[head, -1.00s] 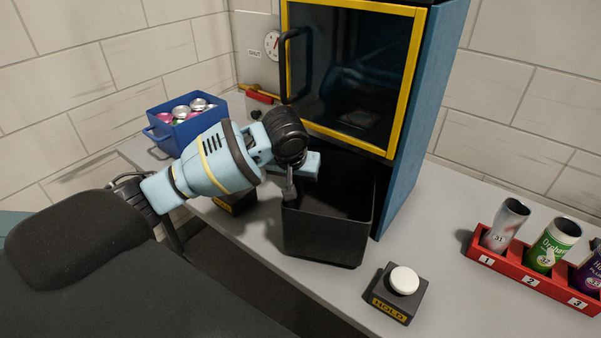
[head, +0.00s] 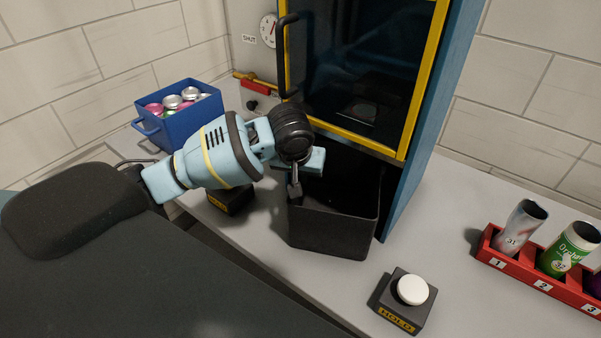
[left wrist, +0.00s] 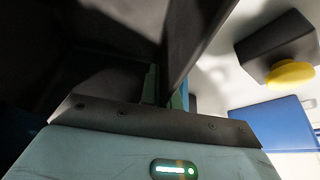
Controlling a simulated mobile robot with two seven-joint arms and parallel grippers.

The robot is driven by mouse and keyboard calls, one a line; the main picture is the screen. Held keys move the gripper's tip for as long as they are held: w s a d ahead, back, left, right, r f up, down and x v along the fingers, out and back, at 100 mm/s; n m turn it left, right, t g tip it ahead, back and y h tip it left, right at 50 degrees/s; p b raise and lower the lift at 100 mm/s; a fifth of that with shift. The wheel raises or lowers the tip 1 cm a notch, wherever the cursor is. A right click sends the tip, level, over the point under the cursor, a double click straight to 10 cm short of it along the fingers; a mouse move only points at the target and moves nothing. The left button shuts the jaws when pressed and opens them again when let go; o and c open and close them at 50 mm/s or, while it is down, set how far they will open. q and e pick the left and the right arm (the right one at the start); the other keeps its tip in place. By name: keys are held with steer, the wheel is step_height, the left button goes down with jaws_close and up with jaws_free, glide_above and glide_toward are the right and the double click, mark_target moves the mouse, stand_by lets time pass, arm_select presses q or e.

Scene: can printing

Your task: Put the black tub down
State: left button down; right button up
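The black tub (head: 333,236) is upright and open-topped, at the counter's middle, in front of the blue cabinet. Whether its base touches the counter is hard to tell. My left gripper (head: 296,188) is at the tub's left rim, one finger showing outside the wall. In the left wrist view the tub's dark wall (left wrist: 190,45) runs between the fingers of my gripper (left wrist: 165,90), which look closed on it. My right gripper is not in view.
The cabinet (head: 410,180) has a yellow-framed glass door (head: 355,65). A black HOLD box with a white button (head: 412,290) stands at front right. A red numbered rack (head: 545,283) holds cans farther right. A blue crate of cans (head: 183,128) is at back left; another black box (head: 230,200) sits left.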

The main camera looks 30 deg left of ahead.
arm_select(q)
steer(key=c, duration=1.6)
jaws_free()
steer(key=shift+c, duration=0.2)
steer(key=v, duration=1.2)
steer(key=shift+r, duration=0.15)
